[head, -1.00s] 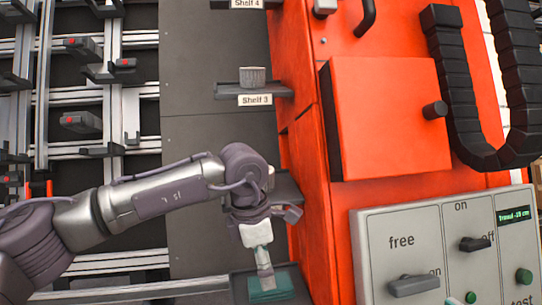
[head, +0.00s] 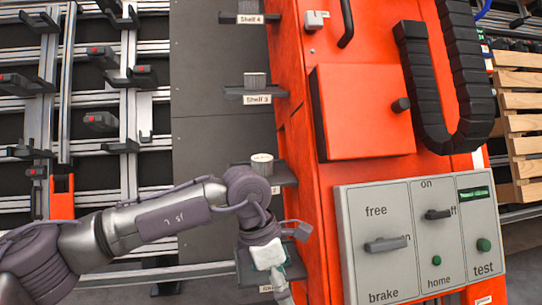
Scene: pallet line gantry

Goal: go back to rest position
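My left arm comes in from the left in the head view. Its gripper (head: 281,288) points down at the bottom edge, below a white wrist part, in front of a dark lower shelf. The fingertips are cut off by the frame, so I cannot tell whether it is open or holds something. A teal patch (head: 296,266) shows just behind the wrist; its shape is mostly hidden. My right gripper is not in view.
The orange machine (head: 365,110) stands right of the arm, with a grey control panel (head: 410,275) bearing switches and green buttons. A pale cup (head: 262,165) stands on the shelf below. A metal rack is left, wooden pallets right.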

